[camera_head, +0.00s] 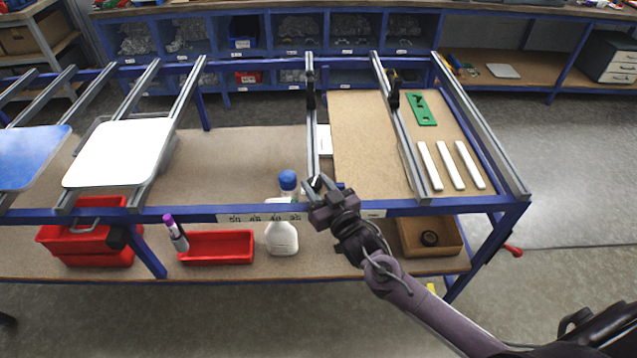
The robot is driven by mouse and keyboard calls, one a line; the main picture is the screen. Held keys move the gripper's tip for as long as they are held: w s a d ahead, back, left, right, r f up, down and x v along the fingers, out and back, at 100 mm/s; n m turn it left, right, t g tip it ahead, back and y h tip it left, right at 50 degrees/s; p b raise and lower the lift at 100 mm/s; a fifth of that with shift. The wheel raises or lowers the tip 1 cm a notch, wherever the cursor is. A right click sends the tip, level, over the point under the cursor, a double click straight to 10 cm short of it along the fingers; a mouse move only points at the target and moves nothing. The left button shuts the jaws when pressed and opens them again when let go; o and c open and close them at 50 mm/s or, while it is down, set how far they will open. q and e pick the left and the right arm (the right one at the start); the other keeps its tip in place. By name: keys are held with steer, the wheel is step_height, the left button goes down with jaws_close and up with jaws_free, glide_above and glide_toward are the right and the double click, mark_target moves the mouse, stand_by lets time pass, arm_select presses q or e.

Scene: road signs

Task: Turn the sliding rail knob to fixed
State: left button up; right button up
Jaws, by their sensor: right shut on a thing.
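My right gripper (316,186) reaches in from the lower right to the front end of a grey metal sliding rail (311,135) in the middle of the blue frame. Its jaws are shut on the small knob there. The fingers hide the knob almost fully, so I cannot tell which way it is turned. My left gripper is not in view.
A white bottle with a blue cap (283,237) stands just left of the gripper, below the blue front bar (240,212). A white sign (120,152) lies on rails at left. White strips (451,165) and a green part (421,108) lie on the right board.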

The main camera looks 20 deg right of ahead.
steer(key=m+h, duration=0.2)
steer(key=h, duration=0.1)
steer(key=m+h+b, duration=0.1)
steer(key=h, duration=0.1)
steer(key=shift+a+f+m, duration=0.1)
steer(key=shift+a+m, duration=0.2)
steer(key=shift+a, duration=0.05)
steer(key=shift+a+m+g+h+b, duration=0.1)
steer(key=shift+m+g+h+b, duration=0.25)
steer(key=shift+m+h, duration=0.65)
steer(key=shift+a+m+g+h+b, duration=0.1)
steer(key=shift+m+g+h+b, duration=0.25)
steer(key=shift+h, duration=1.15)
steer(key=shift+m+h, duration=0.25)
steer(key=shift+h, duration=0.05)
steer(key=o, duration=1)
steer(key=shift+c, duration=0.2)
